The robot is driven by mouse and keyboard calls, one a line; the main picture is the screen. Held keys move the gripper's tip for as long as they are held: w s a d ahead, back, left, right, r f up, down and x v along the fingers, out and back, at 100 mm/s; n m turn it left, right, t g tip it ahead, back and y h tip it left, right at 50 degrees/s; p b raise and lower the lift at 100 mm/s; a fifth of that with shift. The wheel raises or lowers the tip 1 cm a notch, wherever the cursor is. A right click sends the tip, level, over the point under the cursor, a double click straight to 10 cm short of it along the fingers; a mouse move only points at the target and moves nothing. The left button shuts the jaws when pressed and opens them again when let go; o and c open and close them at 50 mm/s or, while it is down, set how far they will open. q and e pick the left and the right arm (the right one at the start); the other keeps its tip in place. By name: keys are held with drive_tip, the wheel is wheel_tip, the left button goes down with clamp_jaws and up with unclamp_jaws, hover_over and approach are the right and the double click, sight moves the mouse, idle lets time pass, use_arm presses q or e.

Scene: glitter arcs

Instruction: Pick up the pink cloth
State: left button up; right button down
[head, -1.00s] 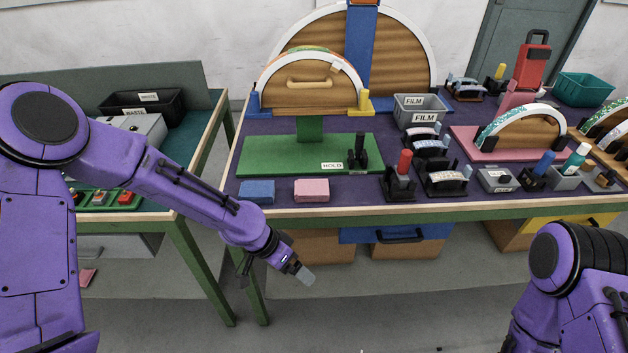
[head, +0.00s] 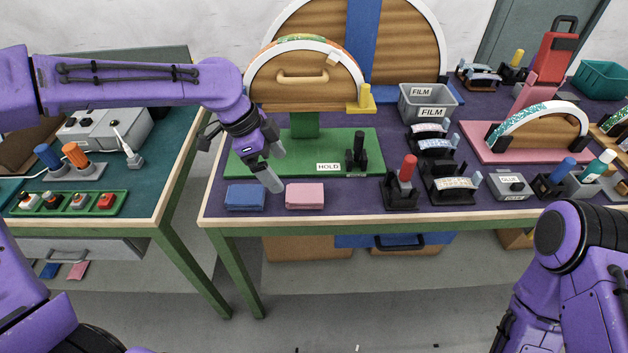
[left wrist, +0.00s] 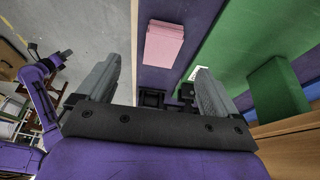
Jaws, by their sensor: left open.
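The pink cloth (head: 305,196) is a folded block lying flat on the purple table top near its front edge, just right of the blue cloth (head: 245,197). It also shows in the left wrist view (left wrist: 164,44), beyond the fingertips and between their lines. My left gripper (head: 272,168) is open and empty, above the table, up and to the left of the pink cloth and not touching it. Its two grey fingers stand apart in the left wrist view (left wrist: 152,85). My right arm shows at the lower right, but its gripper is out of view.
A green base (head: 260,160) with an arch stand and a small black holder (head: 358,155) lies behind the cloths. A black holder with a red-topped tool (head: 405,180) stands to the right. The table's wooden front edge (head: 330,218) runs close before the cloths.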

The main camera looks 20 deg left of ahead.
sight(299, 193)
use_arm(q)
drive_tip(key=x, duration=1)
drive_tip(key=shift+w+d, duration=0.25)
drive_tip(key=shift+w, duration=0.2)
drive_tip(key=c, duration=1)
